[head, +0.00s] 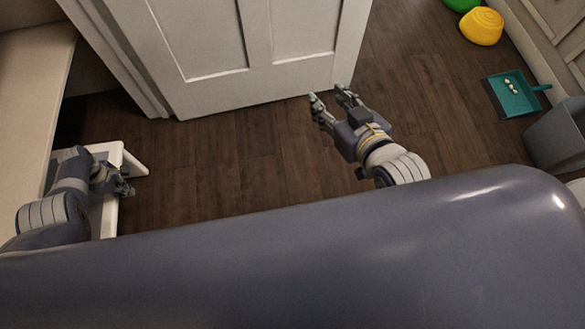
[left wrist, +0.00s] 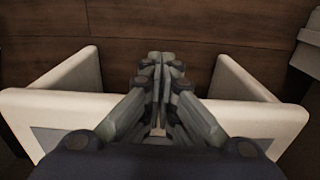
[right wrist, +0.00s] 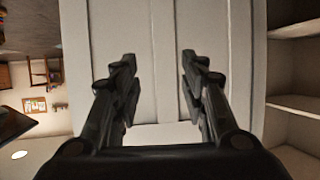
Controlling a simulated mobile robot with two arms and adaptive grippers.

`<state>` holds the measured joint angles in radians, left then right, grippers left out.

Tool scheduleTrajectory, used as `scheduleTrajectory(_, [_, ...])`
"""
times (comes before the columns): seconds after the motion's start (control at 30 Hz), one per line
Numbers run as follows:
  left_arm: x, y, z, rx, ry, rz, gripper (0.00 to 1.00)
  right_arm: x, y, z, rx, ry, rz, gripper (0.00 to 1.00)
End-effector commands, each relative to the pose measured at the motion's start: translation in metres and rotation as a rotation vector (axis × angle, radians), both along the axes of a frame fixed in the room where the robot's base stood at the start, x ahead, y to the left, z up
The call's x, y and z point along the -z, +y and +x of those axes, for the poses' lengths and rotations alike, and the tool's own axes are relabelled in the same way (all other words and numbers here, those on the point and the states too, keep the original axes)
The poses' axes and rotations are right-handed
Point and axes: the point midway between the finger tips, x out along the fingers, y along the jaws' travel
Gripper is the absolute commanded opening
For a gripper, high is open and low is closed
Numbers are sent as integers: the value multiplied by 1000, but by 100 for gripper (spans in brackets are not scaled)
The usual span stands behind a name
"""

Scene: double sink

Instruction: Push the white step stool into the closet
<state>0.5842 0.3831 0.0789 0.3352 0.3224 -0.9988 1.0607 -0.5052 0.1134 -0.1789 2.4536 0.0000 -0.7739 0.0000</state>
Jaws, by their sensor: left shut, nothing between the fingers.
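The white step stool (head: 104,217) is on the wooden floor at the left of the head view, partly hidden by my left arm. In the left wrist view its white panels (left wrist: 70,85) stand on both sides of my left gripper (left wrist: 160,58). That gripper is shut and empty, and it is over the stool in the head view (head: 128,190); I cannot tell whether it touches the stool. My right gripper (head: 328,98) is open and empty near the lower edge of the white panelled door (head: 250,45). The door fills the middle of the right wrist view.
Shelves (right wrist: 297,65) show at the right of the right wrist view. A pale panel (head: 25,90) bounds the left side. A teal dustpan (head: 515,95), a grey bin (head: 558,137) and a yellow object (head: 482,27) are at the right. Floor between stool and dustpan is clear.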

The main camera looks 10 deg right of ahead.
Motion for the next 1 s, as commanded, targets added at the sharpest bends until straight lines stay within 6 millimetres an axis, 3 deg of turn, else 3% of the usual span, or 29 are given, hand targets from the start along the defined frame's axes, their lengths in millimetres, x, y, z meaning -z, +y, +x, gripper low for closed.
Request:
scheduleTrajectory(0.2, [1, 19, 1, -2, -1, 4, 0, -41, 11, 19, -15, -230, 56, 40])
scheduleTrajectory(0.47, [2, 36, 2, -1, -1, 4, 0, -97, 20, 25, -32, -505, 127, 40])
scheduleTrajectory(0.77, [1, 55, 3, -2, -3, 4, 0, -158, 25, 9, -49, -820, 211, 40])
scheduleTrajectory(1.0, [1, 68, 3, -2, -1, 3, 0, -198, 23, -17, -59, -1061, 279, 40])
